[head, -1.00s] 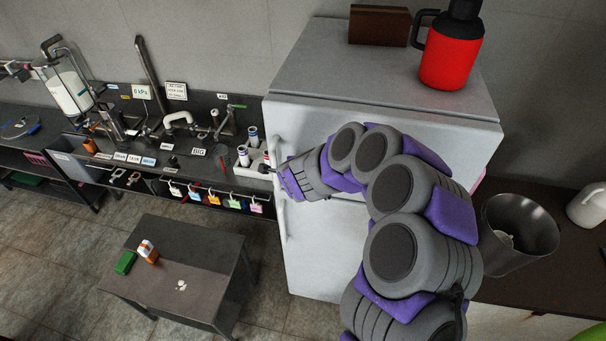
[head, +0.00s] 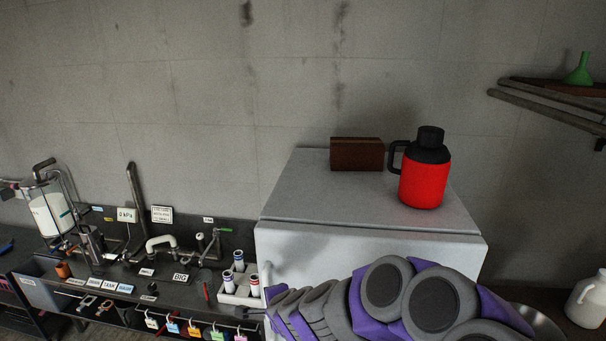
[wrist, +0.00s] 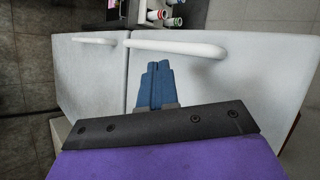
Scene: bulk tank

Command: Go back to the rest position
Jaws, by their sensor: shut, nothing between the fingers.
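My gripper (head: 268,313) shows at the left end of my purple and grey arm, low in the head view, in front of the white fridge (head: 350,248) near its left edge. In the wrist view the two blue fingers (wrist: 157,84) lie together with nothing between them. They point toward the fridge front (wrist: 220,90). A long white handle (wrist: 175,48) lies beyond the fingertips, and I cannot tell the exact gap. A second, shorter handle (wrist: 93,41) is to its left. Most of the fridge front is hidden by my arm in the head view.
A red jug (head: 424,180) and a brown box (head: 357,154) stand on the fridge. Left is a dark counter with pipes, signs and a white rack (head: 240,297) of tubes, close to my gripper. A metal bucket (head: 538,322) and a white jug (head: 588,300) are at right.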

